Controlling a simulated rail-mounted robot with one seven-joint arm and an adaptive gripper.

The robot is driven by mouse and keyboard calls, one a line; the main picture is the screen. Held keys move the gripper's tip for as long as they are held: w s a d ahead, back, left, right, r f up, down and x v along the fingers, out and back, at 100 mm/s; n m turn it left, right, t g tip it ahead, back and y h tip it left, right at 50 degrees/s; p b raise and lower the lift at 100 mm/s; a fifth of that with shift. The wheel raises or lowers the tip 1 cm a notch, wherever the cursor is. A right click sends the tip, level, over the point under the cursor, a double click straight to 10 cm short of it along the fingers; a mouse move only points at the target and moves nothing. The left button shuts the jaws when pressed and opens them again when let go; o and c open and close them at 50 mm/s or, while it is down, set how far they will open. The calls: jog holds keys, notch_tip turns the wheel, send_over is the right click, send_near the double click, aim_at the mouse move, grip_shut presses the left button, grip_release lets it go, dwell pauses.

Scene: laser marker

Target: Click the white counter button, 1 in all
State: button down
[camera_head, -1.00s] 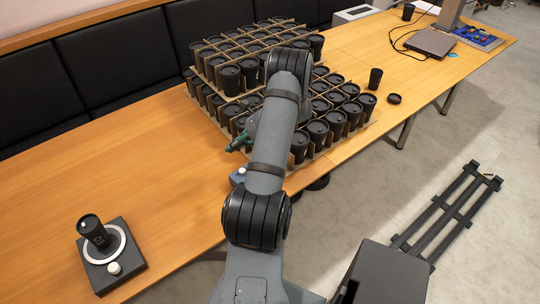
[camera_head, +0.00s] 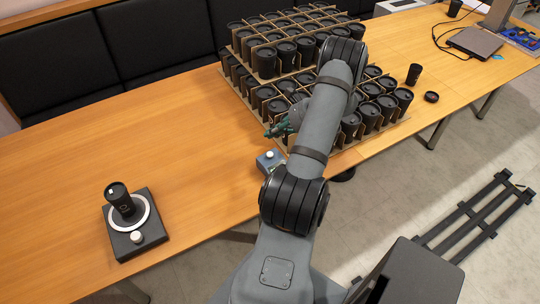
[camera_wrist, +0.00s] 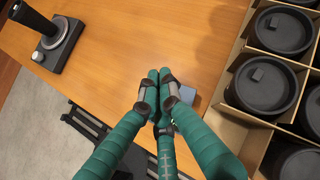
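A small blue-grey box (camera_head: 268,163) with a white button (camera_head: 270,154) on top stands near the table's front edge, left of the cup racks. My gripper (camera_head: 277,129) has green fingers and shows just above and behind the box in the head view. In the wrist view my gripper (camera_wrist: 159,74) has its fingertips pressed together with nothing seen between them. They cover most of the blue-grey box (camera_wrist: 188,97), and its button is hidden there. I cannot tell the height of the fingertips above the button.
A black turntable device (camera_head: 152,239) with a dark cup (camera_head: 120,198) and its own white knob (camera_head: 136,237) stands at left. Cardboard racks (camera_head: 375,139) of black cups are close on the gripper's right. The table (camera_head: 190,150) between is clear.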

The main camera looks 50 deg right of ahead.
aim_at(272, 154)
notch_tip(272, 154, down, 6)
jog(key=b, duration=0.4)
jog(key=shift+f, duration=0.15)
jog(key=shift+f+b, duration=0.35)
dwell(0.9)
jog(key=shift+f+b, duration=0.4)
jog(key=shift+b, duration=0.1)
jog(key=shift+f+b, duration=0.45)
jog(key=shift+b, duration=0.05)
dwell(0.6)
jog(key=shift+r, duration=0.1)
jog(key=shift+r+p, duration=0.5)
jog(key=shift+r, duration=0.3)
jog(key=shift+r+p, duration=1.65)
jog(key=shift+r, duration=0.85)
